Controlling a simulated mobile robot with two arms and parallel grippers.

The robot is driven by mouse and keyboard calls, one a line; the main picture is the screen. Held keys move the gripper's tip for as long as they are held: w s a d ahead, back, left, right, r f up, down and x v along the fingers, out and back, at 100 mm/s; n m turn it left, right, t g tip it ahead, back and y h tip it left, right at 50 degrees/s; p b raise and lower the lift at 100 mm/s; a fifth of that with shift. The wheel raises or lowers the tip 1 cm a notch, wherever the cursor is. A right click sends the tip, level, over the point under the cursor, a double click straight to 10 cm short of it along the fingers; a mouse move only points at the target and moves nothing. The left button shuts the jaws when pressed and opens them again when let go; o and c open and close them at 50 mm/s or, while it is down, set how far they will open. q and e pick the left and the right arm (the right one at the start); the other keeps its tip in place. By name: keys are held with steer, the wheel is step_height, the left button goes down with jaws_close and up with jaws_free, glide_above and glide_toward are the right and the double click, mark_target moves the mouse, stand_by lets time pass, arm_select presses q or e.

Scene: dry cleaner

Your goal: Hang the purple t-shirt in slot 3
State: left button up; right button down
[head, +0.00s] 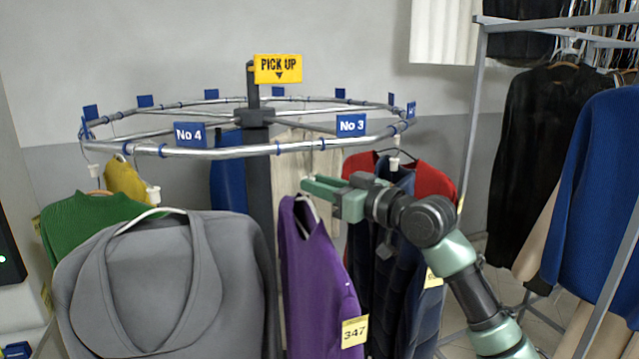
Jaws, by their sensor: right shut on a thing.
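The purple t-shirt (318,275) hangs on a hanger in the middle of the head view, with a yellow tag 347 at its lower right. My right gripper (312,188) is shut on the t-shirt's hanger, just above its collar. The round rail (235,152) is above and behind it. The blue No 3 sign (351,125) is on the rail's front right, above and to the right of the gripper. The No 4 sign (190,134) is at the front left. My left gripper is not in view.
A grey hooded garment (165,285) hangs at the front left, with a green one (85,235) behind it. Dark blue (400,270) and red (433,185) garments hang behind my right arm. A metal rack (473,110) with clothes stands at the right.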

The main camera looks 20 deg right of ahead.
steer(key=shift+f, duration=0.45)
steer(key=shift+f, duration=0.2)
stand_by(0.5)
steer(key=c, duration=1.1)
jaws_free()
steer(key=b+v, duration=0.4)
steer(key=v, duration=0.3)
steer(key=shift+s+d, duration=0.15)
steer(key=shift+s, duration=0.25)
